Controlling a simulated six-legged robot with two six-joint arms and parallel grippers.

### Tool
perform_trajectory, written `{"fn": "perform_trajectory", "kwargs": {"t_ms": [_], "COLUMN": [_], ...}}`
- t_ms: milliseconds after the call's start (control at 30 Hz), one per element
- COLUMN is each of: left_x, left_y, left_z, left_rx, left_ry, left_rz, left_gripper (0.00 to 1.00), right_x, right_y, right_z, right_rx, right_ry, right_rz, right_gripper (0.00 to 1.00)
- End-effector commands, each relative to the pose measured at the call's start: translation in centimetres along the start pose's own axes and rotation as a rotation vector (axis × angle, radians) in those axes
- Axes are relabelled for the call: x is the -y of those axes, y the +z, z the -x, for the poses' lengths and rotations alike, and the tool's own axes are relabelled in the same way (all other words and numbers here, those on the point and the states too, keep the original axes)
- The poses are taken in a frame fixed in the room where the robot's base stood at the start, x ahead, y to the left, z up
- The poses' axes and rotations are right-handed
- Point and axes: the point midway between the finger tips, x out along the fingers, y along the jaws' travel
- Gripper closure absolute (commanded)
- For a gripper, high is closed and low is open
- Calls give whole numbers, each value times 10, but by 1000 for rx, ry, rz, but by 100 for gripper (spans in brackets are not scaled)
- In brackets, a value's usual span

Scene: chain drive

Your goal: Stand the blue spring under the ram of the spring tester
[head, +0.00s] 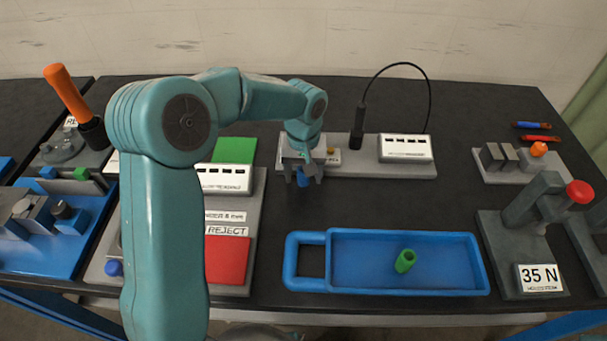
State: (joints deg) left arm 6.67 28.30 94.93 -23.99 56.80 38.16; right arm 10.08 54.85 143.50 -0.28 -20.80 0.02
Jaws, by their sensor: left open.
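A small blue piece, which looks like the blue spring (302,181), is at the fingertips of my left gripper (304,174), near the front edge of a grey base. The fingers are open and point down around or just above it; at this size I cannot tell if they touch it. The gripper hides part of it. A grey press-like stand with a red knob and a "35 N" label, which looks like the spring tester (520,214), stands at the right. The space under its ram is hard to make out. My right gripper is not in view.
A blue tray (345,283) with a green spring (405,261) lies at front centre. The grey base (350,168) carries a black probe (358,128) and a white box (406,148). A red reject pad (228,262) lies left. The table between the base and the tester is clear.

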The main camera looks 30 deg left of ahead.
Motion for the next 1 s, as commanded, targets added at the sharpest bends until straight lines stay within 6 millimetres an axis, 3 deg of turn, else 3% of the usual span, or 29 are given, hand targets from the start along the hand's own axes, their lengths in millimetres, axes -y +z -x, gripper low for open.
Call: {"fn": "perform_trajectory", "kwargs": {"t_ms": [167,267,367,767,1000], "left_x": [0,0,0,0,-1], "left_y": [0,0,0,-1,-1], "left_z": [0,0,0,6,42], "left_rx": [-1,-1,-1,-3,-6], "left_ry": [0,0,0,1,2], "left_rz": [0,0,0,0,0], "left_gripper": [38,64,96,100,100], "right_x": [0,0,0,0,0], "right_y": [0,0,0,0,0], "right_z": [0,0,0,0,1], "right_rx": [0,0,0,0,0], "right_ry": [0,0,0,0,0], "right_rz": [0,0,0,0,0], "right_gripper": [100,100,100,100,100]}}
